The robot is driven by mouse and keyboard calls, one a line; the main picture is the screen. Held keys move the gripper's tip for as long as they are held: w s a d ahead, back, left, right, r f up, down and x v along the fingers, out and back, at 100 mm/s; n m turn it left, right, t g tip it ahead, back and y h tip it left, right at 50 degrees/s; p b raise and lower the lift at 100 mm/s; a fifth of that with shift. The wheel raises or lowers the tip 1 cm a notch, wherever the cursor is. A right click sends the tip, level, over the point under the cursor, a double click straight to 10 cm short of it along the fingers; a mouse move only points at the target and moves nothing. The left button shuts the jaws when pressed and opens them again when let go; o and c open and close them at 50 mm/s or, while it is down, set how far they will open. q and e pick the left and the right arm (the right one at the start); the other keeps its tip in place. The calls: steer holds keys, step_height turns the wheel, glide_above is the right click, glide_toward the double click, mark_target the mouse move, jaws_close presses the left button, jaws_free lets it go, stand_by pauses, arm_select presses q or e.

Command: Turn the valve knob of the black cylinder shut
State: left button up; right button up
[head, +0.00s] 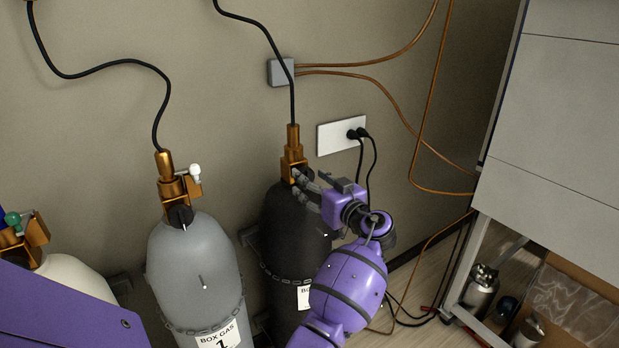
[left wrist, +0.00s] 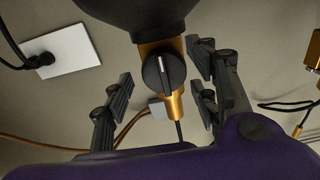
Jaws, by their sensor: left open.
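The black cylinder (head: 285,230) stands against the wall, with a brass valve (head: 292,150) and a black hose on top. My left gripper (head: 302,181) is at this valve, and its fingers hide the knob in the head view. In the left wrist view the round black valve knob (left wrist: 163,73) with a pale pointer line sits on the brass valve body, below the dark cylinder (left wrist: 135,12). My open left gripper (left wrist: 160,76) has fingers on both sides of the knob, with visible gaps, apparently not touching it. My right gripper is not in view.
A grey cylinder (head: 195,262) labelled 1 stands to the left, and a white cylinder (head: 75,283) stands farther left. A wall outlet (head: 329,137) with black plugs is right of the valve. A grey cabinet (head: 555,90) stands at the right. Chains cross the cylinders.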

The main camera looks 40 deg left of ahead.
arm_select(q)
steer(key=shift+w+a, duration=0.2)
steer(key=shift+a, duration=0.3)
steer(key=shift+c, duration=0.2)
steer(key=c, duration=1)
steer(key=shift+c, duration=0.2)
